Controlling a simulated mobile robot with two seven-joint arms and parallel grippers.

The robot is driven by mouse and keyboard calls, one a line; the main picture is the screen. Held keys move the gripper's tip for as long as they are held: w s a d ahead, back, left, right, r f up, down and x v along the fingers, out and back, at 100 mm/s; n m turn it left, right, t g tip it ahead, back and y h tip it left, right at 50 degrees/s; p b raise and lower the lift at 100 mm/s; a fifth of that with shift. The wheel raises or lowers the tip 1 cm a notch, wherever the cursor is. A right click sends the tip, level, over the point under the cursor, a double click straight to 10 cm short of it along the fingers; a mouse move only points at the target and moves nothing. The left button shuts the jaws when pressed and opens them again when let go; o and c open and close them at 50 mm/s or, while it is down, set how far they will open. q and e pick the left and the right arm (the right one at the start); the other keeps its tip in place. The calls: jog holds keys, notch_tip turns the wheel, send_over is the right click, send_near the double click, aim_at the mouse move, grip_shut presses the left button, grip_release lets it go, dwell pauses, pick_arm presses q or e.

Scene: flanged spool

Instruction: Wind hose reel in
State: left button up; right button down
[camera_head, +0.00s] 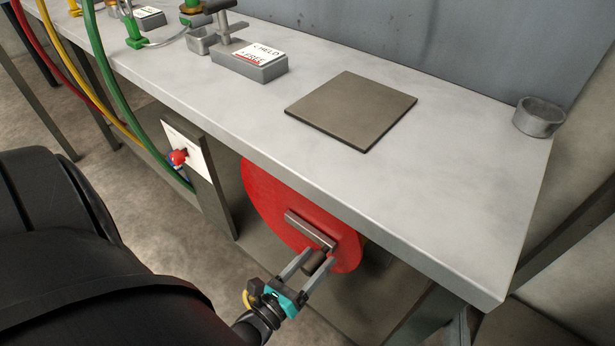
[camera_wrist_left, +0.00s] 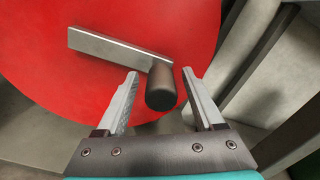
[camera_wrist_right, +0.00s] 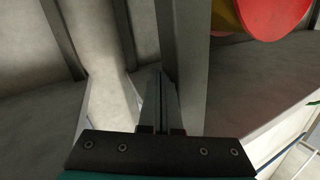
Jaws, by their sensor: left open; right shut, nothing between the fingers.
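The red round flange of the hose reel (camera_head: 268,203) stands under the front edge of the bench. A grey crank arm (camera_head: 308,229) runs across it and ends in a dark cylindrical handle (camera_head: 314,262). My left gripper (camera_head: 318,260) is open, with one finger on each side of the handle. In the left wrist view the handle (camera_wrist_left: 161,88) shows between the two spread fingers (camera_wrist_left: 161,88), with gaps at both sides. In the right wrist view my right gripper (camera_wrist_right: 160,80) is shut and empty, and part of the red reel (camera_wrist_right: 272,14) shows at the top right.
The bench top (camera_head: 440,170) carries a dark square plate (camera_head: 350,110), a grey cup (camera_head: 539,117) and a HELD/FREE sign block (camera_head: 250,62). Red, yellow and green hoses hang at the left. A panel with a red knob (camera_head: 178,157) stands left of the reel.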

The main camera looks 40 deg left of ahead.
pick_arm(q)
jog(key=s+p, duration=0.2)
jog(key=s, duration=1.3)
jog(key=shift+s+a, duration=0.15)
jog(key=shift+a, duration=0.1)
pick_arm(e)
jog(key=d+f+g, duration=0.1)
jog(key=g, duration=0.1)
jog(key=w+d+f+g+h, duration=0.1)
jog(key=shift+w+d+f+n+g, duration=0.1)
jog(key=shift+f+n+g, duration=0.05)
jog(key=shift+n+g, duration=0.25)
